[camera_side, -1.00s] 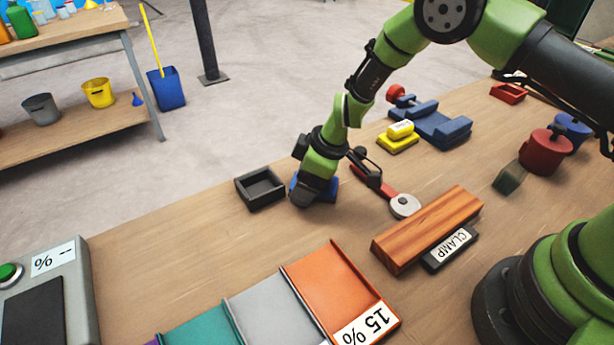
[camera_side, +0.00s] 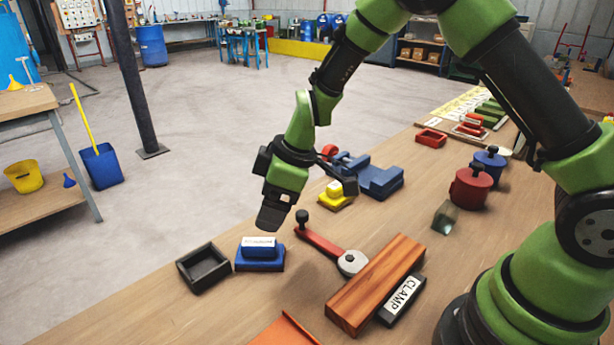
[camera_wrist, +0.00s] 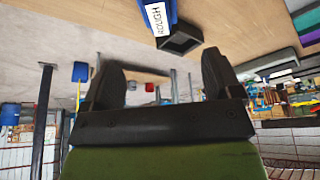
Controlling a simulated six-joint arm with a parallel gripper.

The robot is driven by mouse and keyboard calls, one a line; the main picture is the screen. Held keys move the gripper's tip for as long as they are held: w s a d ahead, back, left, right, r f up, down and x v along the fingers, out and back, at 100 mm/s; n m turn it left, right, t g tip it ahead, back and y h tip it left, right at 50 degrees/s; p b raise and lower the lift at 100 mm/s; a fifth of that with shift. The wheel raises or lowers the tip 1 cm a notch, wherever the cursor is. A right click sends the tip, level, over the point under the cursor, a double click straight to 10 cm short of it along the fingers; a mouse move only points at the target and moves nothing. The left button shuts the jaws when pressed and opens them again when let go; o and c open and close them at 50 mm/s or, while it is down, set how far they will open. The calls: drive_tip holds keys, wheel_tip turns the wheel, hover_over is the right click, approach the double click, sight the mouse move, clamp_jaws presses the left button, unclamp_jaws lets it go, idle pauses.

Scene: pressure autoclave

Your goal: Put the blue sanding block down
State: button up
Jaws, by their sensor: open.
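The blue sanding block (camera_side: 260,262) rests flat on the wooden bench, with a white label on its upper part. It stands just right of a small dark open tray (camera_side: 188,268), outside it. My gripper (camera_side: 270,222) is in the air above and slightly behind the block, apart from it. In the wrist view its two dark fingers (camera_wrist: 162,72) are spread with nothing between them. The block (camera_wrist: 173,9) also shows there at the top edge, partly cut off, its label reading "ROUGH", beside the dark tray (camera_wrist: 180,38).
A red-handled tool with a round pale end (camera_side: 322,242) lies right of the block. A wooden bar (camera_side: 375,283) and a "CLAMP" label block (camera_side: 402,300) are nearer. A yellow block (camera_side: 335,198) and blue fixture (camera_side: 380,180) stand behind. Bench front left is clear.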

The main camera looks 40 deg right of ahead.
drive_tip(key=s+d+r+m+t, duration=0.15)
drive_tip(key=s+r+m, duration=0.25)
drive_tip(key=s+r, duration=0.4)
drive_tip(key=s+d+r+m+t, duration=0.1)
drive_tip(key=s+d+r+m, duration=0.4)
drive_tip(key=r, duration=0.6)
drive_tip(key=s+m+t+h, duration=0.1)
drive_tip(key=s+m, duration=0.3)
drive_tip(key=s, duration=0.5)
drive_tip(key=shift+s+a+r, duration=0.2)
drive_tip(key=shift+s+a, duration=0.05)
drive_tip(key=shift+t, duration=0.25)
drive_tip(key=c, duration=0.4)
drive_tip(key=shift+w, duration=0.1)
